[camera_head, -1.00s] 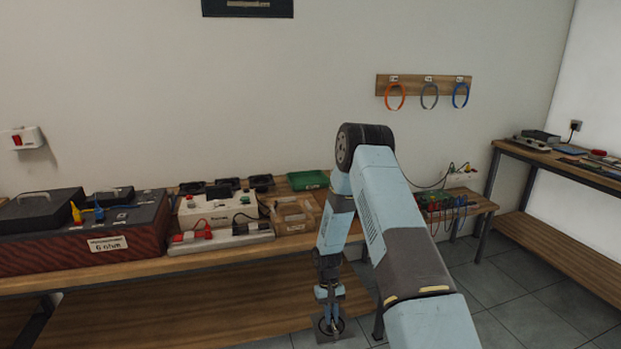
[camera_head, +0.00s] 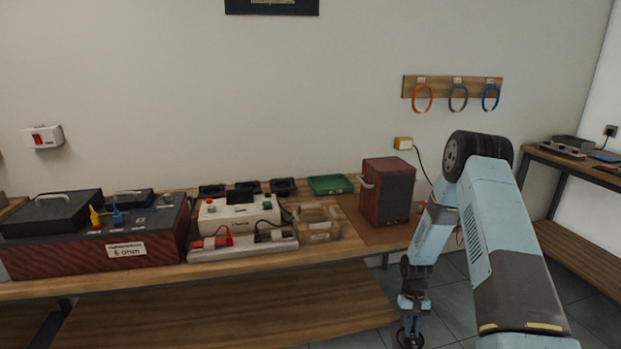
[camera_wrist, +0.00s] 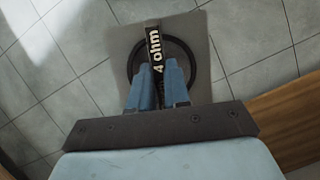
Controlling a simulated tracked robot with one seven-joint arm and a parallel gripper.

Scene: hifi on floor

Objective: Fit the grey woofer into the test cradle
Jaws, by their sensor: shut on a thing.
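My gripper (camera_wrist: 158,78) is shut on the bar of the grey woofer (camera_wrist: 193,30) in the wrist view. The woofer has a square grey plate, a dark round ring and a dark bar marked "4 ohm". In the head view my gripper (camera_head: 412,308) hangs low at the bottom right, in front of the bench and below its top. The woofer (camera_head: 410,338) is only partly seen there, at the frame's bottom edge. A tan open-topped holder (camera_head: 318,238) stands on the bench right of the white tester; I cannot tell whether it is the test cradle.
The wooden bench (camera_head: 200,283) holds a long "6 ohm" speaker box (camera_head: 60,257), a white tester (camera_head: 238,212), a green tray (camera_head: 330,184) and a dark red box (camera_head: 385,190). Coloured rings (camera_head: 458,98) hang on the wall. Tiled floor is open at right.

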